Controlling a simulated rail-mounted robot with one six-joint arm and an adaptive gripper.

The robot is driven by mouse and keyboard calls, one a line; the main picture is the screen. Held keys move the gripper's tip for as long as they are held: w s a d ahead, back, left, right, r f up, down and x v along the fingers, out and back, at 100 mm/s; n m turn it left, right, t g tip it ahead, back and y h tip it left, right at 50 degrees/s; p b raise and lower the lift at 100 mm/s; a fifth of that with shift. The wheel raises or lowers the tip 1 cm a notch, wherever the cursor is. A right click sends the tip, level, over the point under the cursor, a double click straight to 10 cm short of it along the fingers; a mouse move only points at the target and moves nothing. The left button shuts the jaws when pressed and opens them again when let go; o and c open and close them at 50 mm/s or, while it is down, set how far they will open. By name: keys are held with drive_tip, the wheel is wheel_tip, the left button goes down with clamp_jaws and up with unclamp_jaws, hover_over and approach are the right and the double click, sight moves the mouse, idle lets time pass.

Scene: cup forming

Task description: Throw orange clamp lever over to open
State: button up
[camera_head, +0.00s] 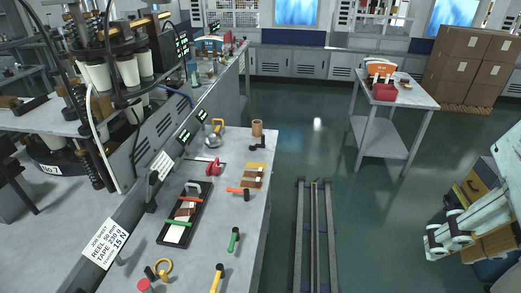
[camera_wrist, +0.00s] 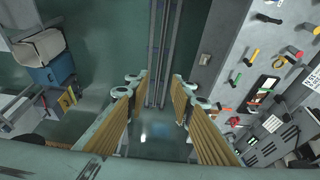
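An orange-red bar (camera_head: 189,199) lies across a black tray fixture (camera_head: 170,240) on the long workbench in the head view. A green bar (camera_head: 178,223) crosses the same tray nearer the camera. A separate orange-handled lever (camera_head: 238,191) with a dark end lies right of the tray; I cannot tell which orange piece is the clamp lever, nor whether it is open or closed. The tray also shows, small, in the wrist view (camera_wrist: 262,92). My gripper (camera_wrist: 162,87) is open and empty, over the floor and rails, well apart from the bench.
A small table (camera_head: 410,97) and cardboard boxes (camera_head: 470,60) stand beyond open floor.

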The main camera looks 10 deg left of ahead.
drive_tip(key=w+a+r+n+g+p, duration=0.1)
drive_tip(key=w+a+r+n+p, duration=0.15)
drive_tip(key=w, duration=0.55)
drive_tip(key=w+a+r+n+g+p, duration=0.1)
drive_tip(key=w+a+r+n, duration=0.2)
drive_tip(key=w, duration=0.4)
drive_tip(key=w+a+f+n+g+p, duration=0.1)
drive_tip(key=w+a+f+n+p, duration=0.1)
drive_tip(key=w+a, duration=0.5)
drive_tip(key=w+a+f+n+p, duration=0.1)
drive_tip(key=w+a+n+p, duration=0.15)
drive_tip(key=w+a, duration=0.45)
drive_tip(key=w+a+f+n+g+p, duration=0.1)
drive_tip(key=w+a+f+n+p, duration=0.1)
drive_tip(key=w+a+f, duration=0.2)
drive_tip(key=w+a+f+n+g+p, duration=0.1)
drive_tip(key=w+a+f, duration=0.4)
drive_tip(key=a+f, duration=0.6)
drive_tip(key=w+a+f+n+g+p, duration=0.1)
drive_tip(key=w+a+f+n+p, duration=0.3)
drive_tip(key=a+f, duration=0.4)
drive_tip(key=shift+w+f+n, duration=0.3)
drive_tip(key=shift+w+n, duration=0.25)
drive_tip(key=shift+n, duration=0.05)
drive_tip(key=shift+a+f, duration=0.1)
